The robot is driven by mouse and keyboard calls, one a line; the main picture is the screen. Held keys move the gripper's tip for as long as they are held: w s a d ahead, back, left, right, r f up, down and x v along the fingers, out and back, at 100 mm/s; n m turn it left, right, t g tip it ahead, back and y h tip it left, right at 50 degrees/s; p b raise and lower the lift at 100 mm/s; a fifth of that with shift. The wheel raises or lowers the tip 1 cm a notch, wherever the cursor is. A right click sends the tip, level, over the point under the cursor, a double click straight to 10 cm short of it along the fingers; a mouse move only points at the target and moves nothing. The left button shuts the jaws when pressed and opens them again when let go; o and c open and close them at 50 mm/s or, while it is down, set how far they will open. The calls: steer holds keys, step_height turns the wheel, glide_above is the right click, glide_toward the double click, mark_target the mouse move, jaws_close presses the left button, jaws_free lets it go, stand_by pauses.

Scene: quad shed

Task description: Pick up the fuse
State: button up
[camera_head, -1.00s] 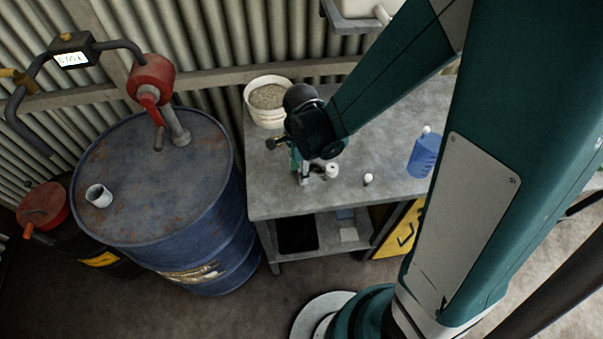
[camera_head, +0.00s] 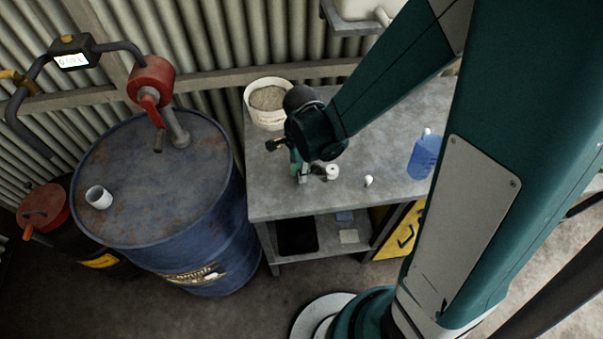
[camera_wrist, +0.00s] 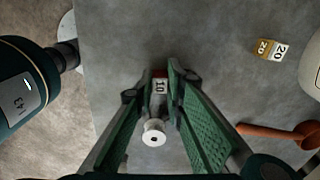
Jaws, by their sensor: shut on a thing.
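In the wrist view a small fuse (camera_wrist: 160,87) with a red top and a white face marked 10 sits between my fingertips. My gripper (camera_wrist: 161,74) is shut on it, over the grey bench top. A second fuse (camera_wrist: 268,49), yellow and white and marked 20, lies apart to the upper right. In the head view my gripper (camera_head: 300,174) is low over the left part of the bench (camera_head: 275,197). I cannot make out the held fuse there, nor tell whether it touches the bench.
A white spool-like piece (camera_wrist: 154,132) stands near my fingers. An orange-brown tool (camera_wrist: 280,132) lies to the right. A grit bucket (camera_head: 268,104) stands behind the gripper, a blue jug (camera_head: 424,157) at the bench's right. A blue drum (camera_head: 150,180) stands left of the bench.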

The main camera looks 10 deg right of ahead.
steer(key=shift+r, duration=0.2)
steer(key=shift+r+p, duration=0.55)
steer(key=shift+r, duration=4.25)
steer(key=shift+w, duration=0.1)
steer(key=w+d+p, duration=0.3)
steer(key=w+d, duration=0.8)
steer(key=d, duration=0.1)
steer(key=shift+w+r+m, duration=0.15)
steer(key=shift+w+m, duration=0.25)
steer(key=shift+f, duration=2.9)
